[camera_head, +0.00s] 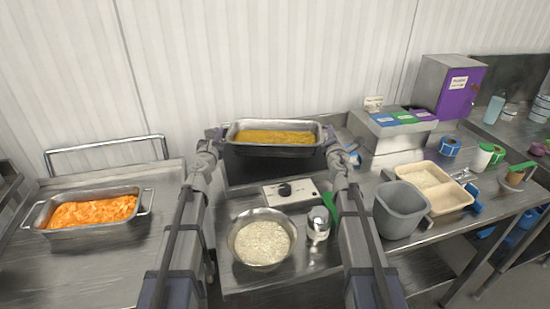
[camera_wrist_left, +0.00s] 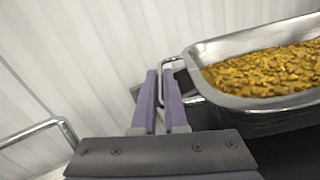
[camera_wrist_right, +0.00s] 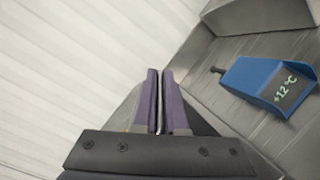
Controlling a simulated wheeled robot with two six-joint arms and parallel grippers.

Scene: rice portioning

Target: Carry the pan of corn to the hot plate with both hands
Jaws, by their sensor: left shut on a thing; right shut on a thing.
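The metal pan of corn (camera_head: 232,131) is level at the back centre, over the dark hot plate (camera_head: 242,172) with its knob panel (camera_head: 270,197) in front. I cannot tell whether the pan's base touches the plate. My left gripper (camera_head: 214,139) is shut on the pan's left handle. In the left wrist view the purple fingers (camera_wrist_left: 164,82) close on that handle (camera_wrist_left: 188,99), with the corn (camera_wrist_left: 262,72) to their right. My right gripper (camera_head: 334,143) is shut at the pan's right end. In the right wrist view its fingers (camera_wrist_right: 160,78) are together; the grip is mostly hidden.
A pan of orange food (camera_head: 92,213) stands on the left table. A bowl of rice (camera_head: 262,242) and a shaker (camera_head: 317,222) stand between my arms. A blue thermometer (camera_wrist_right: 262,83), a grey bin (camera_head: 400,210) and a beige two-part tray (camera_head: 445,200) are right. The wall is close behind.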

